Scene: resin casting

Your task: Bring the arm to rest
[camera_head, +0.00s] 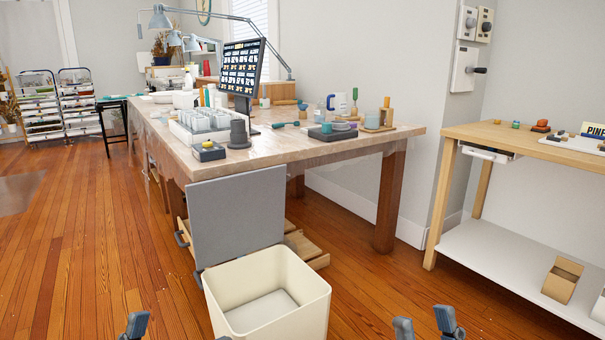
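My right gripper (425,326) shows at the bottom edge, right of the cream bin. Its two dark grey-blue fingertips stand apart with only floor showing between them, so it is open and empty. My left gripper (136,325) shows at the bottom edge, left of the bin. Only a small part of its finger tips is in the picture, and I cannot tell how far apart they are. Both arms are otherwise below the frame. Neither gripper visibly touches anything.
An empty cream bin (318,300) stands on the floor between my grippers. Behind it are a grey panel (238,217) and the wooden worktable (300,150) with cups, tools and a monitor (242,67). A side bench (530,149) stands at right. Open floor (80,250) lies at left.

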